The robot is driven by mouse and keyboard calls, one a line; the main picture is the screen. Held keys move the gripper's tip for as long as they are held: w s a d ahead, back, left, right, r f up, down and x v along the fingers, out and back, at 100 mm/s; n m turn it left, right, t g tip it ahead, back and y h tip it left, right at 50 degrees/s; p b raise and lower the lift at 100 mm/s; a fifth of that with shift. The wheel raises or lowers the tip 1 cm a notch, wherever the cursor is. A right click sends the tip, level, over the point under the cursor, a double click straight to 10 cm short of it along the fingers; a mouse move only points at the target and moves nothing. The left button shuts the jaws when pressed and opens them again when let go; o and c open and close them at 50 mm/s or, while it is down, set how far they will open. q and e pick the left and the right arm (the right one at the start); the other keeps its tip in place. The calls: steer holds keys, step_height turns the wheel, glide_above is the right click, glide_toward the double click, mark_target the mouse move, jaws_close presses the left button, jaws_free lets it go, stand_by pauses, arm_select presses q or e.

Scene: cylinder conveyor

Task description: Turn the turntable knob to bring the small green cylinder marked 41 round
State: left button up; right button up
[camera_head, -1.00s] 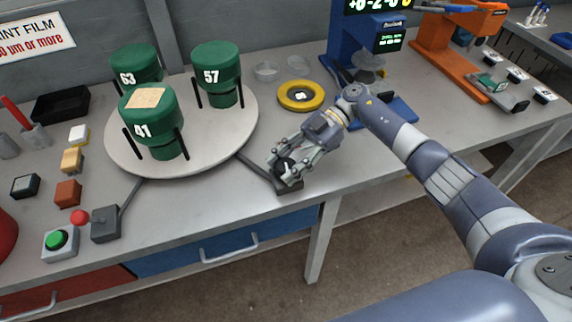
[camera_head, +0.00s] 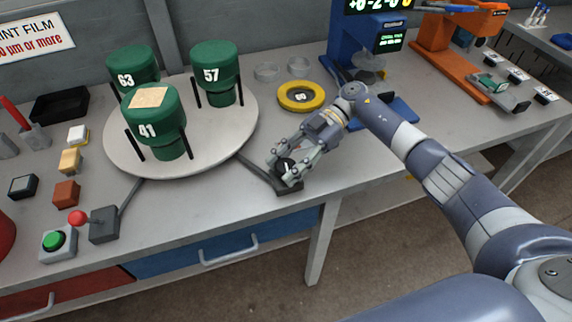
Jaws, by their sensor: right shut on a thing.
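A round white turntable (camera_head: 190,155) carries green cylinders on the bench at left. The cylinder marked 41 (camera_head: 155,118) stands at its front, with a tan patch on top. The cylinder marked 63 (camera_head: 130,64) stands at the back left and the one marked 57 (camera_head: 214,62) at the back right. Dark posts flank the cylinders. My right gripper (camera_head: 287,170) is shut on the dark turntable knob (camera_head: 285,166), which sits on a base by the bench's front edge and is partly hidden by the fingers. My left gripper is out of view.
A yellow ring (camera_head: 301,97) lies behind my right gripper. Blue (camera_head: 346,45) and orange (camera_head: 428,45) stands are at the back right. The bench front centre is clear.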

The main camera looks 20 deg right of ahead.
stand_by(0.9)
steer(key=o, duration=1)
steer(key=v, duration=1.2)
steer(key=shift+o, duration=0.4)
steer(key=shift+w, duration=0.1)
